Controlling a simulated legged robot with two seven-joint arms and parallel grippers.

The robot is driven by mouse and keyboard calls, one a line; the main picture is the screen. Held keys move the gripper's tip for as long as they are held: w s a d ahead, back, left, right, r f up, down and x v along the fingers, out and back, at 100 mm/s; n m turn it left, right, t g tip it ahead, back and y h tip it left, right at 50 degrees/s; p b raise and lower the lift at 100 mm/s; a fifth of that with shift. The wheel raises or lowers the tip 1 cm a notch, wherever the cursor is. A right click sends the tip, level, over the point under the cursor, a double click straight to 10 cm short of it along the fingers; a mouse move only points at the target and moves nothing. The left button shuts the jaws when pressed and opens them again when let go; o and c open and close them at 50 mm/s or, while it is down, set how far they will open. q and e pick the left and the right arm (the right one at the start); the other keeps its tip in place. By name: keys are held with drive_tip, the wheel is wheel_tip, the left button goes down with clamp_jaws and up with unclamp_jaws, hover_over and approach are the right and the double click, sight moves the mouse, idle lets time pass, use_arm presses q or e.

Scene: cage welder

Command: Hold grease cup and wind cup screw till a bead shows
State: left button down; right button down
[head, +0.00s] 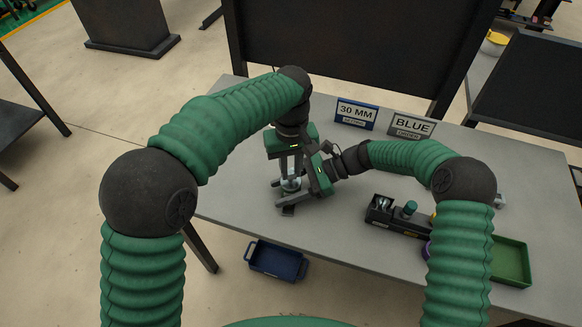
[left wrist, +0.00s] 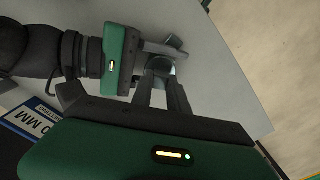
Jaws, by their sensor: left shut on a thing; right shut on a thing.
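The grease cup (head: 291,185) is a small pale metal piece near the left part of the grey table's front edge, mostly hidden by both grippers. My left gripper (head: 289,179) comes down on it from above, its fingers closed around the top. In the left wrist view its fingertips meet at a round dark top, which looks like the cup screw (left wrist: 160,66). My right gripper (head: 298,192) reaches in from the right, shut at the cup just below the left fingertips. Its green body (left wrist: 122,60) shows in the left wrist view. I cannot see a bead.
Behind the grippers stand a blue-framed "30 MM" sign (head: 356,115) and a "BLUE" sign (head: 409,125). A black holder (head: 398,217) with small parts and a green tray (head: 511,262) are at right. The table's left front is clear.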

sight(291, 171)
use_arm(q)
drive_tip(key=m, duration=0.7)
drive_tip(key=shift+d, duration=0.1)
drive_tip(key=m, duration=0.7)
idle(0.3)
drive_tip(key=c, duration=1.3)
unclamp_jaws()
wheel_tip(291, 171, up, 12)
drive_tip(key=shift+f, duration=0.1)
